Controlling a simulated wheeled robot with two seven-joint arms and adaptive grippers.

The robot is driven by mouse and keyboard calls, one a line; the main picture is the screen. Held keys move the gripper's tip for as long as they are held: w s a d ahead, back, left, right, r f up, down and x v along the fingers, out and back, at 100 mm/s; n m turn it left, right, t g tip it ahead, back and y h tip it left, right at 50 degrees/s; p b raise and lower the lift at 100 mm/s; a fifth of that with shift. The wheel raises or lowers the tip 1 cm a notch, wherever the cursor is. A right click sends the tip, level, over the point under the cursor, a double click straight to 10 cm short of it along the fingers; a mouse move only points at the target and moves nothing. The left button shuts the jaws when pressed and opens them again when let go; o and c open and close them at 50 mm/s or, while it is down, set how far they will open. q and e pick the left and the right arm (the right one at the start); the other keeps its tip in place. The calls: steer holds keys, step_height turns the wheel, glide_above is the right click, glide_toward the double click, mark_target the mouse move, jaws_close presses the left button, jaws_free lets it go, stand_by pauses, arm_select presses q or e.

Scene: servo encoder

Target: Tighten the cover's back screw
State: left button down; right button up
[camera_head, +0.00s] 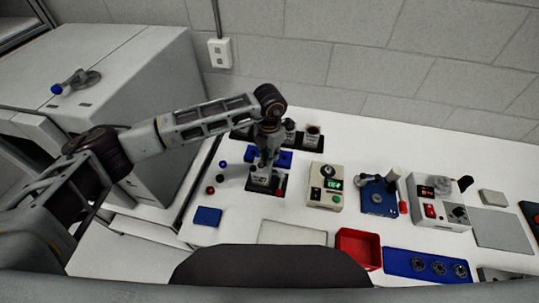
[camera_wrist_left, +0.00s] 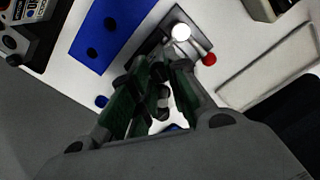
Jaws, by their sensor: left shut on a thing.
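My left gripper (camera_head: 264,158) points down over a white block (camera_head: 261,178) on a black base at the left part of the table. In the left wrist view my left gripper (camera_wrist_left: 160,80) has its green fingers close together on a small, pale, partly hidden thing (camera_wrist_left: 163,100). I cannot tell whether this is a screw or a tool. The cover and its back screw cannot be made out clearly behind the fingers. A blue part (camera_head: 285,157) lies just behind the block. My right gripper is not in view.
Small blue (camera_head: 222,164) and red (camera_head: 210,190) knobs stand left of the block, near a blue pad (camera_head: 207,216). A beige meter box (camera_head: 325,187) stands close on the right. A red bin (camera_head: 357,234) and a blue tray (camera_head: 398,255) lie at the front.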

arm_select(q)
steer(key=shift+f+m+b, duration=0.1)
steer(key=shift+m+b, duration=0.3)
steer(key=shift+b, duration=0.4)
steer(key=shift+m+b, duration=1.2)
steer(key=shift+b, duration=0.35)
steer(key=c, duration=1.3)
jaws_free()
steer(key=shift+r, duration=0.25)
steer(key=shift+r, duration=5.9)
